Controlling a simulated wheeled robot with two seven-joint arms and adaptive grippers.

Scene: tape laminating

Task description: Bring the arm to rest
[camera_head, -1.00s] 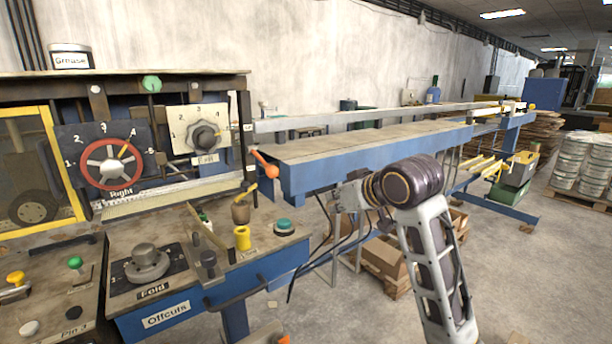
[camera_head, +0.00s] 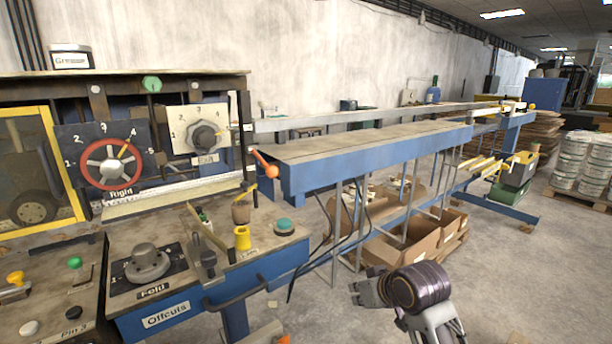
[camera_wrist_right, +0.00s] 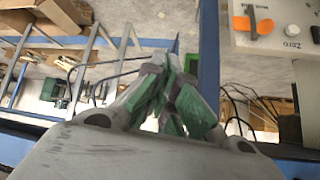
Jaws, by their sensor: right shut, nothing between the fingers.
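My right arm shows at the lower right of the head view, with its gripper (camera_head: 368,290) low in front of the long blue bench (camera_head: 330,172). The right wrist view shows the gripper's green-padded fingers (camera_wrist_right: 172,98) shut together with nothing between them. The gripper is apart from the bench and the control panel, over the floor side. My left gripper is not in view.
A control console with a red-ringed dial (camera_head: 109,164), a fold knob (camera_head: 147,262), a yellow knob (camera_head: 242,238) and an orange-tipped lever (camera_head: 264,165) fills the left. Cardboard boxes (camera_head: 400,247) lie under the bench. The concrete floor (camera_head: 530,270) at right is open.

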